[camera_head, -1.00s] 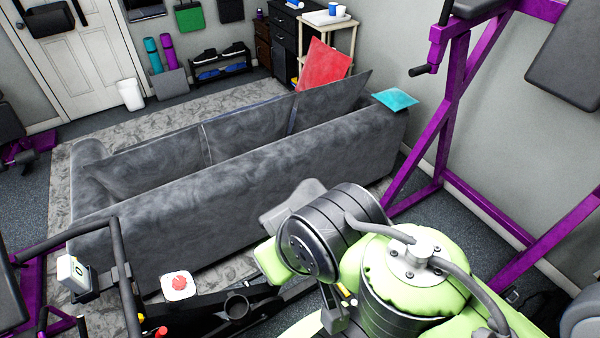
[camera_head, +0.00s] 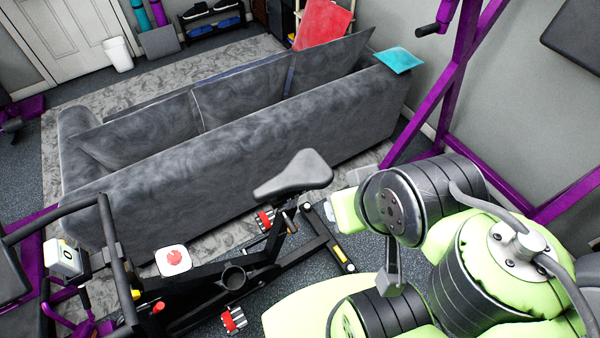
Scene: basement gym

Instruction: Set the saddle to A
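The grey saddle (camera_head: 293,175) of the exercise bike is in plain view in the middle, its broad end to the right and its narrow end to the left. It sits above the dark bike frame (camera_head: 200,287), close in front of the sofa's back as seen here. I cannot read any letter A or position mark on the saddle or its post. My green and black arm fills the lower right, with one link just right of the saddle and apart from it in the picture. My gripper's fingers cannot be made out.
A long grey sofa (camera_head: 240,140) stands behind the bike. A purple rack (camera_head: 450,100) stands at right. Pedals (camera_head: 233,319) stick out low.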

